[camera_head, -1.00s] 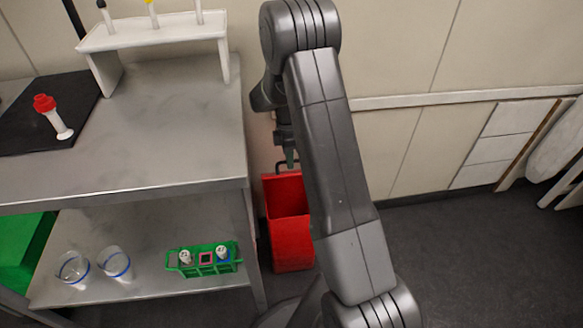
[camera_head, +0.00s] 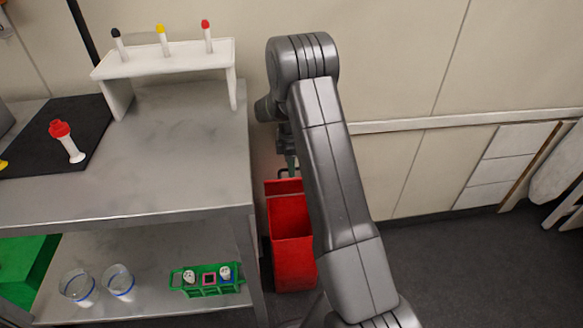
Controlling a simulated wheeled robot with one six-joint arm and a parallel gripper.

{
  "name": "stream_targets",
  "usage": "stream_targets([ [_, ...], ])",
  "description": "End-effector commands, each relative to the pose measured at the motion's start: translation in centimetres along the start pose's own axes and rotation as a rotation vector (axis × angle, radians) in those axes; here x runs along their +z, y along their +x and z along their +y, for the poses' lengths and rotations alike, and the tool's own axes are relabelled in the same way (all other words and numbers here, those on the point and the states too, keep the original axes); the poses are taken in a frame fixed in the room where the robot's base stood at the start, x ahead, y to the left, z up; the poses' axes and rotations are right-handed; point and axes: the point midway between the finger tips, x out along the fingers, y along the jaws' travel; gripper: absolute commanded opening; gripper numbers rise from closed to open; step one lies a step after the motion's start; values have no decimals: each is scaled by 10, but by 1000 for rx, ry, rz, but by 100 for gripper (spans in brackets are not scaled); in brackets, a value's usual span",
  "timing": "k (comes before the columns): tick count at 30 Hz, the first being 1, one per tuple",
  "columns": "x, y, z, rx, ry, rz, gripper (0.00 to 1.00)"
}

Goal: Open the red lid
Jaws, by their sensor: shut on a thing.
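A red bin (camera_head: 294,262) stands on the floor between the metal table and my arm. Its red lid (camera_head: 284,187) shows as a band at the top rear, by a thin dark handle. How far the lid is tilted is hard to tell, and my arm covers the bin's right side. My gripper (camera_head: 291,166) is small and partly hidden behind my arm link. It is at the handle, shut on it as far as I can see.
The metal table (camera_head: 190,150) left of the bin carries a white rack (camera_head: 165,60) with capped tubes and a dark mat (camera_head: 90,110) with a red-capped tube (camera_head: 68,142). Its lower shelf holds beakers (camera_head: 118,282) and a green rack (camera_head: 207,283). Floor at right is clear.

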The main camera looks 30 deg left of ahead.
Motion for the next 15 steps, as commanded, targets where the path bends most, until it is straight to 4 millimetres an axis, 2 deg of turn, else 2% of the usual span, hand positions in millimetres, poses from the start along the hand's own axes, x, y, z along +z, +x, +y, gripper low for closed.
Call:
stream_targets([
  [1, -1, 7, 0, -5, 0, 2, 0],
  [2, -1, 7, 0, -6, 0, 2, 14],
  [5, -1, 6, -1, -6, 0, 1, 33],
  [15, 0, -2, 0, -2, 0, 1, 33],
])
